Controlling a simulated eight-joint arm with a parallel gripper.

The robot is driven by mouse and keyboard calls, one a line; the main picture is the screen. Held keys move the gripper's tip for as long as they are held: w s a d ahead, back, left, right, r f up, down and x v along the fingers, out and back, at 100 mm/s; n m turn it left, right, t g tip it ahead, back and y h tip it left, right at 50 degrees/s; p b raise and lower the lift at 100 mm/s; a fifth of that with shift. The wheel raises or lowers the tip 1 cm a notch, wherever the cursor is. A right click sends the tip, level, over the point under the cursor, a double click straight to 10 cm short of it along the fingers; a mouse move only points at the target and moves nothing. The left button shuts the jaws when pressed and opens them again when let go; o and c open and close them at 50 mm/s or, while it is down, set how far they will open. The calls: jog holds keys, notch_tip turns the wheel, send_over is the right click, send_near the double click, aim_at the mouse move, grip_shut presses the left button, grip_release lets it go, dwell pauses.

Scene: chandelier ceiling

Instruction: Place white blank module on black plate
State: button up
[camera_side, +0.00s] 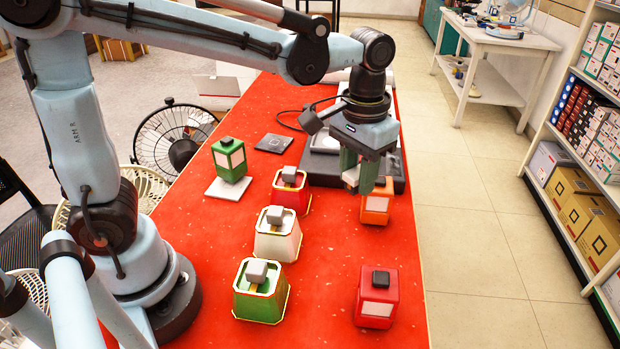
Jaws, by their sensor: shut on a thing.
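My gripper (359,174) points down over the right side of the red table, shut on a small white module (350,178). Its fingers cover most of the module, so its shape is only partly visible. The module appears to be held above the table, beside the orange module.
A green module (230,162) stands on a white plate (217,189). Red (289,195), white (275,243) and green (258,304) holders with grey knobs stand mid-table. Orange (376,208) and red (376,308) modules stand at right. A black device (398,173) sits behind my gripper.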

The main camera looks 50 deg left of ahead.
jog(key=w+a+n, duration=0.4)
jog(key=w+a, duration=0.2)
jog(key=a, duration=0.5)
jog(key=n, duration=0.5)
send_over(274, 142)
jog(key=f, duration=0.8)
jog(key=shift+d, duration=0.4)
jog(key=shift+a+f, duration=0.35)
jog(key=shift+f, duration=1.9)
jog(key=shift+f, duration=0.1)
jog(key=o, duration=1)
